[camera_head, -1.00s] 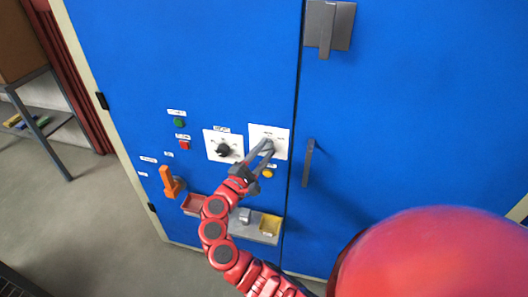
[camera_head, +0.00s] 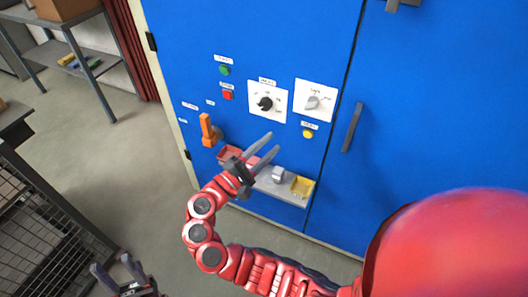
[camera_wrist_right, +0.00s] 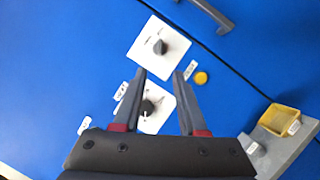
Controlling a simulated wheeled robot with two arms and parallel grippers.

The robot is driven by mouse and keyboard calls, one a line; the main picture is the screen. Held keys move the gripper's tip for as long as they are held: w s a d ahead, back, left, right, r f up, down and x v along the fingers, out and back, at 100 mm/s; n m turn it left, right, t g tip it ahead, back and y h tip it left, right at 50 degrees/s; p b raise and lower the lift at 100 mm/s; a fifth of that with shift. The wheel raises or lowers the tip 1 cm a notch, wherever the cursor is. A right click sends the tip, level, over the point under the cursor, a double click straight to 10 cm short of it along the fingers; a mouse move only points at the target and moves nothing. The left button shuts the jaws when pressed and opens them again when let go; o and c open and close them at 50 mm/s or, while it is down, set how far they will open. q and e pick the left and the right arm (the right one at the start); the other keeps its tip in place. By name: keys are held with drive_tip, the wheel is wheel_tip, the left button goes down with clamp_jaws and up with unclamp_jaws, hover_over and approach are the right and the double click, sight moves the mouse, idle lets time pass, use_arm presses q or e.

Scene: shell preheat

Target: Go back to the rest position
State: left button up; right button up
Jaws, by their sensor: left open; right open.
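My right gripper (camera_head: 266,148) is open and empty in front of the blue cabinet (camera_head: 260,30), below the knob plates in the head view. In the right wrist view its two fingers (camera_wrist_right: 157,90) are apart with nothing between them. The grey knob (camera_head: 312,102) on its white plate stands clear of the gripper. The black knob (camera_head: 265,103) is on the plate to its left. In the right wrist view the black knob (camera_wrist_right: 147,107) shows between the fingers, farther away. My left gripper (camera_head: 120,272) is open and empty at the lower left edge of the head view.
An orange lever (camera_head: 207,132), green button (camera_head: 225,70), red button (camera_head: 227,95) and yellow button (camera_head: 308,133) are on the cabinet. A grey shelf (camera_head: 285,194) holds a red bin (camera_head: 229,153) and yellow bin (camera_head: 302,186). A wire-mesh cart (camera_head: 40,215) stands left.

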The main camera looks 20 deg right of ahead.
drive_tip(key=shift+v, duration=0.8)
